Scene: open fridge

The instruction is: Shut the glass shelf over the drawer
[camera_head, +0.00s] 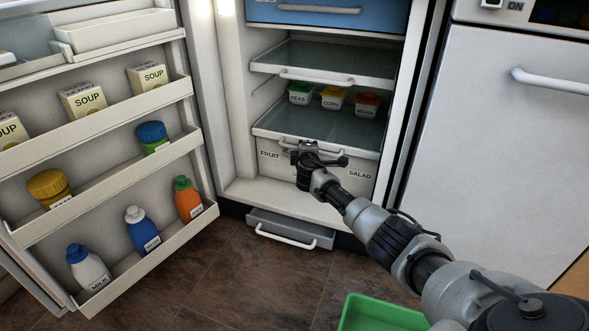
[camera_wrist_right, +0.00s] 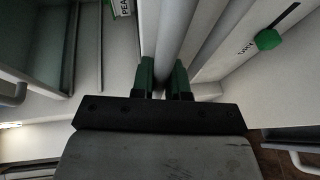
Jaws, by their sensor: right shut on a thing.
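The lower glass shelf (camera_head: 335,130), with a white front rim, lies over the white drawer (camera_head: 345,172) marked FRUIT and SALAD in the fridge. My right gripper (camera_head: 306,148) is at the middle of the shelf's front in the head view. In the right wrist view the green fingertips (camera_wrist_right: 161,78) are shut on a pale bar, the shelf handle (camera_wrist_right: 172,45). I cannot tell exactly how far out the shelf stands. My left gripper is not in view.
A peas tub (camera_head: 299,94), a corn tub (camera_head: 333,98) and a red-lidded tub (camera_head: 367,104) stand at the back. An upper shelf (camera_head: 335,60) is above. The open door (camera_head: 120,130) with bottles is left. A green tray (camera_head: 375,315) lies below right.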

